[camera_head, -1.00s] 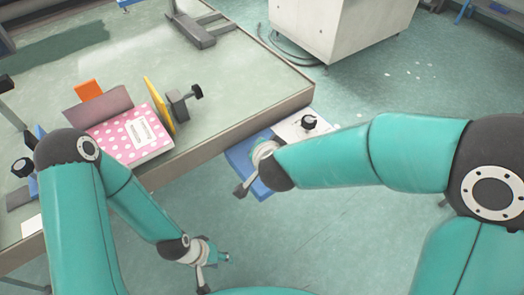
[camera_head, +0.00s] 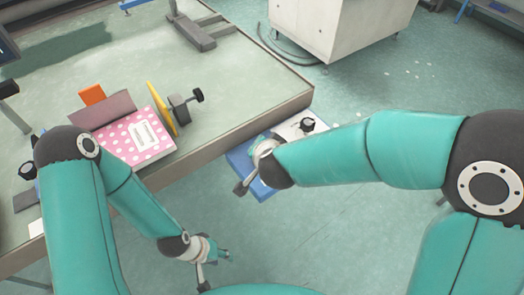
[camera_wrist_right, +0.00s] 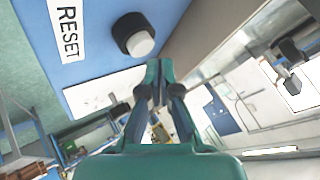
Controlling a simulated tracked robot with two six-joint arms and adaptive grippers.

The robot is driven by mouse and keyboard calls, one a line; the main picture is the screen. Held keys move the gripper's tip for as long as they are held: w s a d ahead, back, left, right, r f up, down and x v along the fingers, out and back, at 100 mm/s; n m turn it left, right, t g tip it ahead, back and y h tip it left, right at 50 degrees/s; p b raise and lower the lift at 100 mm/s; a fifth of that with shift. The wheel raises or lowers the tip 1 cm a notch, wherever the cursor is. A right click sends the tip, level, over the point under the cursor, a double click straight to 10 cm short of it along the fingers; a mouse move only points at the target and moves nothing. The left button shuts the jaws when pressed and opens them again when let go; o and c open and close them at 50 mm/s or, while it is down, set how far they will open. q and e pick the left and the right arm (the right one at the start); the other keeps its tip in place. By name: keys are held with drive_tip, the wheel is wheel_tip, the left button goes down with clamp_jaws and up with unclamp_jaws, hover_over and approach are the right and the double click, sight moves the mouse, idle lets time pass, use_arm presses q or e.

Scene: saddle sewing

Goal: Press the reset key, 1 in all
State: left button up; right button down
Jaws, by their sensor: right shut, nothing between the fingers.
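The reset key is a pale round button (camera_wrist_right: 141,44) in a black collar on a blue panel (camera_wrist_right: 95,25), beside a white label (camera_wrist_right: 68,28) reading RESET, in the right wrist view. My right gripper (camera_wrist_right: 159,70) is shut and empty. Its tips appear just below and right of the button, with no contact visible. In the head view the blue panel (camera_head: 238,158) is at the table's right edge, and my right wrist covers part of it, hiding the key. My left gripper (camera_head: 222,257) hangs low in front of the table; its finger gap is too small to judge.
A black knob (camera_head: 307,124) stands on the white plate (camera_head: 291,130) beside the blue panel. A pink dotted box (camera_head: 128,150), orange card (camera_head: 92,94) and yellow disc (camera_head: 160,108) are on the table (camera_head: 235,75). A white cabinet (camera_head: 335,30) stands behind on open floor.

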wheel_tip(320, 180, up, 5)
drive_tip(key=p, duration=0.5)
idle(0.8)
